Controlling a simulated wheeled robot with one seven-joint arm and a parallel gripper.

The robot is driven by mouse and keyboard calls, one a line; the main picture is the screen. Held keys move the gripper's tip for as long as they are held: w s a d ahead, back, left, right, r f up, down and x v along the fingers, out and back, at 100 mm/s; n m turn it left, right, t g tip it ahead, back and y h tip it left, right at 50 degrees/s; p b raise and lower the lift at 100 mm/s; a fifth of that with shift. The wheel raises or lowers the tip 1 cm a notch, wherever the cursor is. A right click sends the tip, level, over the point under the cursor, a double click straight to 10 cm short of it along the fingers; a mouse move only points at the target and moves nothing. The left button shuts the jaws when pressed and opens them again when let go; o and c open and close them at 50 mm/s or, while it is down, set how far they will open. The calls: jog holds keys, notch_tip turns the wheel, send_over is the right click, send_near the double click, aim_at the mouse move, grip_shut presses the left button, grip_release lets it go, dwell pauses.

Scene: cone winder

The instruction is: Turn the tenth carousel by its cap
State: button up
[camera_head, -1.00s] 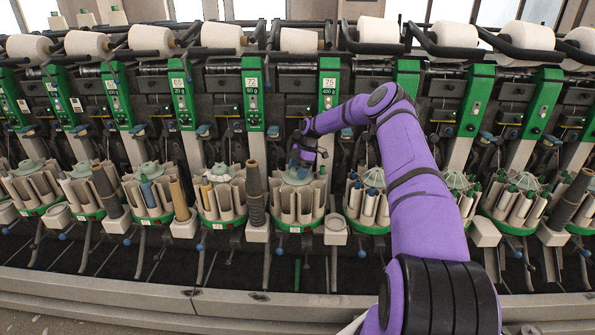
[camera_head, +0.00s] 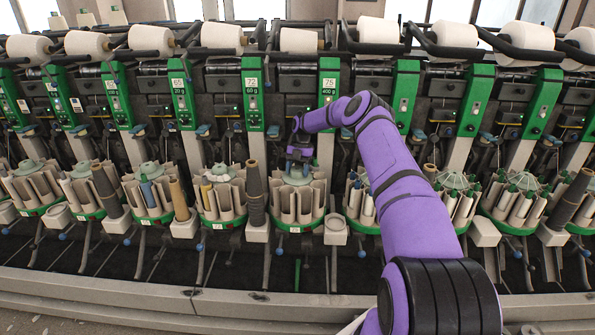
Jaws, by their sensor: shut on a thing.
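The carousel (camera_head: 290,208) under my gripper is a ring of cream pockets on a green-rimmed base, in the middle of the machine's row. Its cap (camera_head: 297,176) is a pale grey-green disc at the top centre, partly hidden by my gripper. My gripper (camera_head: 298,172) points down from above and is shut on the cap. The finger contact is small and dark in the picture. I cannot read a number that marks this carousel as the tenth.
A carousel (camera_head: 224,200) with a dark cone tube (camera_head: 255,195) stands close on the left. A carousel with white bobbins (camera_head: 367,205) stands close on the right, partly behind my arm. A cream box (camera_head: 335,229) sits at the front right. White yarn packages (camera_head: 298,40) line the top.

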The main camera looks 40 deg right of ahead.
jog(key=shift+d, duration=0.1)
dwell(0.4)
jog(key=o, duration=1.3)
jog(key=v, duration=1)
jog(key=shift+w+r, duration=0.1)
jog(key=shift+r, duration=0.25)
